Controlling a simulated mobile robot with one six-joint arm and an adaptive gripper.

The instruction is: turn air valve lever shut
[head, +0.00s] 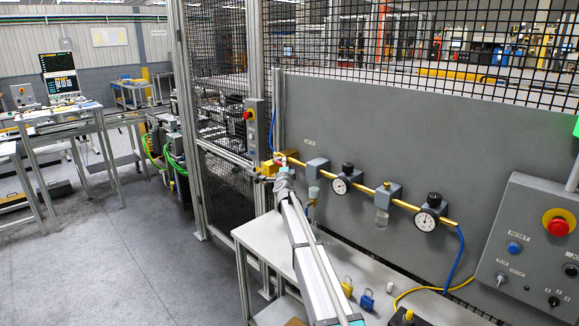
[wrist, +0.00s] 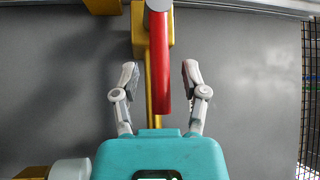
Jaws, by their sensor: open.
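The red air valve lever (wrist: 159,65) shows in the wrist view. It runs up and down the picture, in front of the yellow valve body and pipe (wrist: 139,30). My gripper (wrist: 160,75) is open, with one finger on each side of the lever. Gaps show between the lever and both fingers. In the head view my gripper (head: 283,165) is at the left end of the yellow air pipe (head: 362,197), by the yellow valve block (head: 268,167). The lever is mostly hidden there by my gripper and arm.
Two gauges (head: 426,219) and a filter bowl (head: 382,217) hang along the pipe on the grey panel. A grey table (head: 262,238) below holds yellow and blue padlocks (head: 367,299). A control box (head: 530,245) with a red button stands at right. Mesh fencing borders the left.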

